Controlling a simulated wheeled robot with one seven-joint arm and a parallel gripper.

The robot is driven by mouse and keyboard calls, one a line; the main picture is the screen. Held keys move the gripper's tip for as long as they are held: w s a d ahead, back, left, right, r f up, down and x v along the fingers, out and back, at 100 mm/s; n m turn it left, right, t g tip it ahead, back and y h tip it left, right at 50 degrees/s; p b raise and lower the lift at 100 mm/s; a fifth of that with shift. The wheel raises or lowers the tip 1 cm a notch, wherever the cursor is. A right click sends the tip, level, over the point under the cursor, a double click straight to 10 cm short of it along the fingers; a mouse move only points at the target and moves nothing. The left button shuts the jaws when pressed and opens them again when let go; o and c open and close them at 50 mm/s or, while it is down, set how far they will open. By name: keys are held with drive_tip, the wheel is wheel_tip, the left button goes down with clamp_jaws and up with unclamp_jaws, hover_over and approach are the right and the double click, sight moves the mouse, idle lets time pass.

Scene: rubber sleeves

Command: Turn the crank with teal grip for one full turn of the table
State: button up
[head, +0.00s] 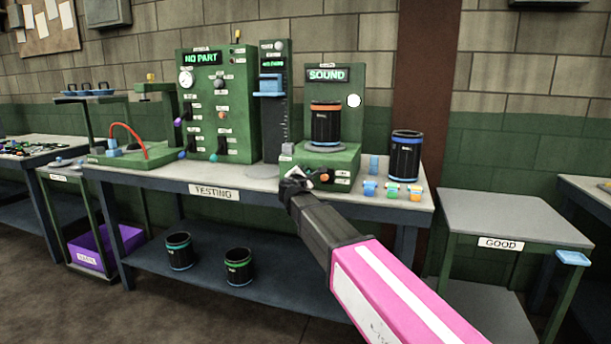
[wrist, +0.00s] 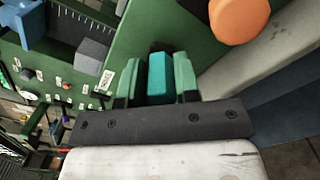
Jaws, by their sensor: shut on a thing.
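The teal grip (wrist: 160,78) of the crank sits between the two green-tipped fingers of my gripper (wrist: 160,85) in the wrist view. My gripper is shut on it. In the head view my gripper (head: 297,182) is at the front left of the green testing machine (head: 345,90) with the SOUND display, and it hides the crank. The round table (head: 324,147) of this machine carries a black sleeve (head: 326,126) with orange bands, standing upright. An orange knob (wrist: 238,18) is close to the right of my fingers in the wrist view.
The machine stands on the TESTING bench (head: 180,179). A black sleeve with blue bands (head: 405,156) and several small coloured pieces stand to its right. A tall green gauge with a blue slide (head: 271,85) is on its left. The GOOD table (head: 500,215) is bare.

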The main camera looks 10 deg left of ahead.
wheel_tip(320, 180, down, 2)
drive_tip(key=m, duration=0.5)
drive_tip(key=shift+f, duration=0.2)
drive_tip(key=shift+a+f+m, duration=0.15)
drive_tip(key=shift+f+m, duration=0.15)
drive_tip(key=shift+m, duration=0.55)
drive_tip(key=shift+a+f+m, duration=0.1)
drive_tip(key=shift+f+m, duration=0.25)
drive_tip(key=shift+m, duration=0.45)
drive_tip(key=shift+a+f+m, duration=0.15)
drive_tip(key=shift+f+m, duration=0.15)
drive_tip(key=shift+m, duration=0.55)
drive_tip(key=o, duration=0.9)
drive_tip(key=shift+s, duration=0.1)
drive_tip(key=s, duration=1)
drive_tip(key=shift+s+a, duration=0.3)
drive_tip(key=shift+a, duration=0.1)
